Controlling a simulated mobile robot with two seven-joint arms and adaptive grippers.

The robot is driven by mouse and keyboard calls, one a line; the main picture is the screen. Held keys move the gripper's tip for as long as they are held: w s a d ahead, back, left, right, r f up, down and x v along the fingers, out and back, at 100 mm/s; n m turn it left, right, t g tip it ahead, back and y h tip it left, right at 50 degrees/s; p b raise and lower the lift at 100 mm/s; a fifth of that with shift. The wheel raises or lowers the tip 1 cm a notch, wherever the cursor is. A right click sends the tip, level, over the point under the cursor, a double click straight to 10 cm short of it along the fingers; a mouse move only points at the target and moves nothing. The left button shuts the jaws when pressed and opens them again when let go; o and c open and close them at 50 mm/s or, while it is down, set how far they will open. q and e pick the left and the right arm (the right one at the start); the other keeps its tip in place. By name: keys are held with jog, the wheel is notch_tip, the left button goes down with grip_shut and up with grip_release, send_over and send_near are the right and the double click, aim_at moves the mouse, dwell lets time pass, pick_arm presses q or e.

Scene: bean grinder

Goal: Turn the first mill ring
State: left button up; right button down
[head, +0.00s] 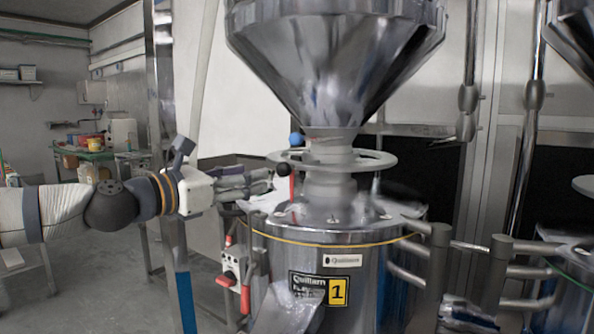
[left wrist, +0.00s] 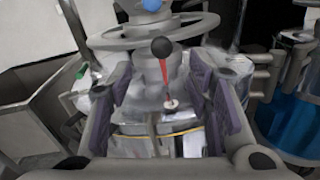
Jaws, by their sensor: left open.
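The first mill is a steel cylinder (head: 345,262) with a yellow "1" label, under a large metal hopper (head: 335,50). Its flat grey ring (head: 380,161) sits around the neck below the hopper, and also shows in the left wrist view (left wrist: 115,43). A black ball knob (head: 283,170) on a red rod (left wrist: 164,72) stands just below the ring. My left gripper (head: 268,180) is open, left of the neck and slightly below the ring. Its fingers lie either side of the red rod in the left wrist view; contact cannot be told.
Red-handled clamps (head: 245,298) hang on the mill's left side. Metal pipes (head: 440,270) and a second mill (head: 572,285) stand to the right. A grey bin (left wrist: 30,115) shows left in the left wrist view. Open floor lies at the left.

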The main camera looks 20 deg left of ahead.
aim_at(279, 174)
pick_arm(q)
jog(key=x, duration=0.3)
jog(key=b+x, duration=0.1)
jog(key=x, duration=0.2)
jog(key=f+x, duration=0.1)
jog(key=x, duration=0.2)
jog(key=shift+w+d+b, duration=0.1)
jog(key=shift+w+b, duration=0.15)
jog(key=shift+b, duration=0.05)
jog(key=shift+w+d+r, duration=0.25)
jog(key=shift+w+d, duration=0.05)
jog(key=shift+w, duration=0.2)
grip_shut()
pick_arm(e)
jog(key=s+f+g, duration=0.1)
jog(key=s+f, duration=0.1)
jog(key=s, duration=0.1)
jog(key=shift+a+f, duration=0.1)
jog(key=shift+f, duration=0.15)
